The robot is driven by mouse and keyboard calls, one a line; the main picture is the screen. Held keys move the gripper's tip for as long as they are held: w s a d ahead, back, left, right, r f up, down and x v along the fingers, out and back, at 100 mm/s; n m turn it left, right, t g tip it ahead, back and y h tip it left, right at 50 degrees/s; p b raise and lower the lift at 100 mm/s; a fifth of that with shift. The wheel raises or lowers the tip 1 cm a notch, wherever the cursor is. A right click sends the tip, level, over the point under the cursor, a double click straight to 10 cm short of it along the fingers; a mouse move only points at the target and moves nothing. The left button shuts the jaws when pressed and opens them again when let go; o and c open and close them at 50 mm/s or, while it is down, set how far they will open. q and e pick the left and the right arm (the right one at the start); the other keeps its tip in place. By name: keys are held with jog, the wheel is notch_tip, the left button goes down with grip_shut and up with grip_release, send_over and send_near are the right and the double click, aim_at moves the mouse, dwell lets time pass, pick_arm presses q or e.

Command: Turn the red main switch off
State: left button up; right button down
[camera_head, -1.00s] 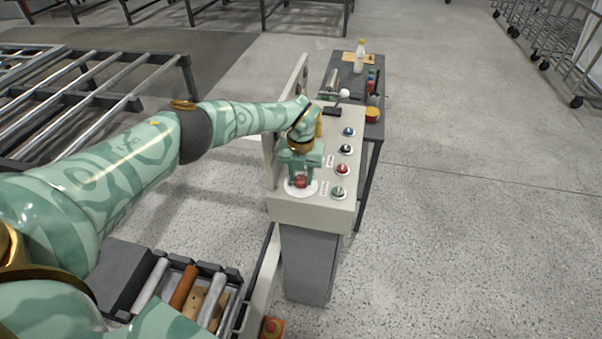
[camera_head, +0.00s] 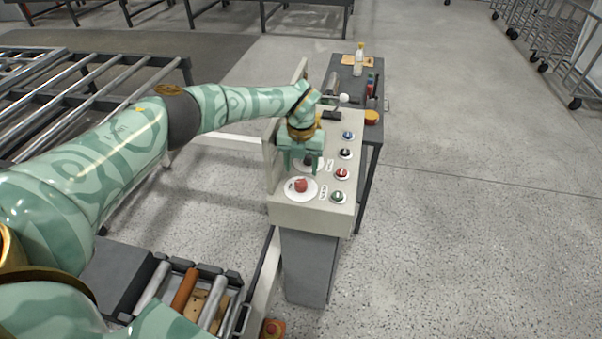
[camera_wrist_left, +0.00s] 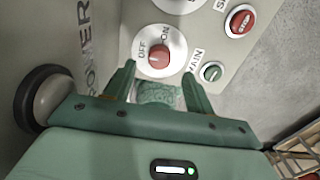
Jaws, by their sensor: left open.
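The red main switch (camera_head: 301,186) is a red knob on a round white plate at the near end of the grey control panel (camera_head: 285,213). In the left wrist view the red knob (camera_wrist_left: 159,56) sits between printed OFF and ON words; which one it points at I cannot tell for sure. My left gripper (camera_head: 301,168) is open and empty, above the panel and just beyond the red knob in the head view. In the left wrist view its fingers (camera_wrist_left: 160,72) are apart, with the knob clear of them. My right gripper is not in view.
Beside the switch is a green knob (camera_head: 338,197), then a smaller red knob (camera_head: 342,173), a black knob (camera_head: 345,153) and a blue knob (camera_head: 348,135). A raised plate (camera_head: 270,165) edges the panel's left. A dark bench (camera_head: 345,75) with a bottle (camera_head: 358,62) stands behind.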

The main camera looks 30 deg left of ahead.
aim_at(301, 182)
pick_arm(q)
notch_tip(301, 182, up, 11)
jog(key=shift+p, duration=0.4)
